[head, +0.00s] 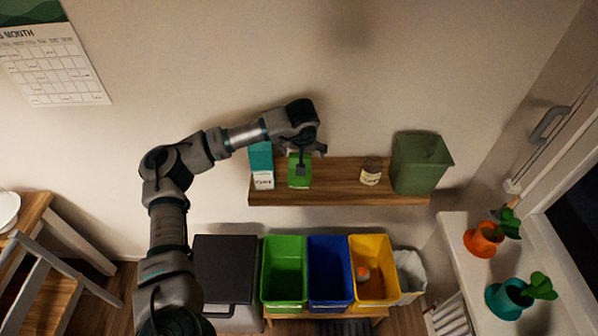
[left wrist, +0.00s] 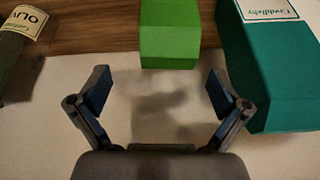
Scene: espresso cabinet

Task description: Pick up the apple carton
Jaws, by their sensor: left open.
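The bright green carton, which I take as the apple carton (head: 299,178), stands on the wooden wall shelf (head: 335,190); no label on it is readable. It also shows in the left wrist view (left wrist: 170,42), at the top middle. My left gripper (head: 303,158) is above and in front of it in the head view, hiding part of it. In the left wrist view the jaws (left wrist: 158,88) are spread wide and empty, with the green carton centred just beyond the fingertips, apart from them. My right gripper is not in view.
A teal carton (head: 261,160) stands close beside the green one; it also shows in the left wrist view (left wrist: 262,65). An olive jar (head: 371,172) and a green bin (head: 419,165) stand further right on the shelf. Green, blue and yellow bins (head: 331,270) sit below.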

